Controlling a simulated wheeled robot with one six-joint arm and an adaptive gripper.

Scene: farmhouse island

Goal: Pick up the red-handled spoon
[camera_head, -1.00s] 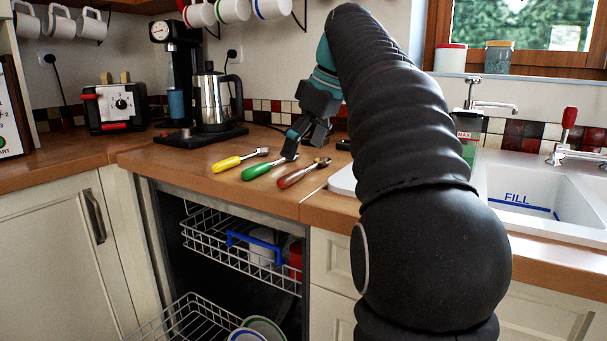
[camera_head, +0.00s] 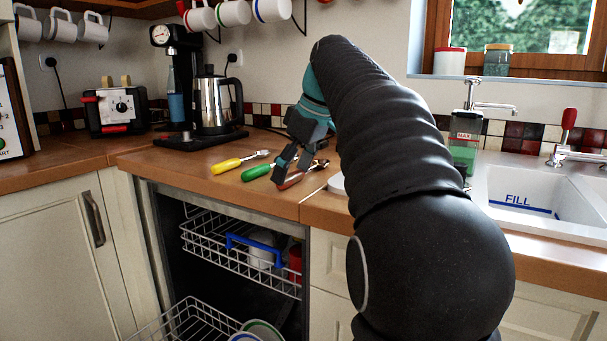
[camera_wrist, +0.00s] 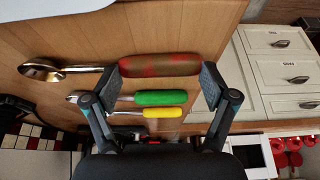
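The red-handled spoon (camera_head: 289,182) lies on the wooden worktop near its front edge, the rightmost of three spoons, partly hidden by my gripper in the head view. In the wrist view its mottled red-brown handle (camera_wrist: 160,65) runs across the picture, with its metal bowl at the left. My gripper (camera_head: 291,168) points down at the spoons. In the wrist view my gripper (camera_wrist: 160,86) is open and empty. Its fingers appear near the two ends of the handle, which runs along the line between them. Whether they touch it cannot be told.
The green-handled spoon (camera_head: 257,172) and yellow-handled spoon (camera_head: 227,166) lie close by on the left. A coffee machine base and metal jug (camera_head: 212,104) stand behind. The open dishwasher rack (camera_head: 200,240) is below the worktop edge. The sink (camera_head: 520,190) is to the right.

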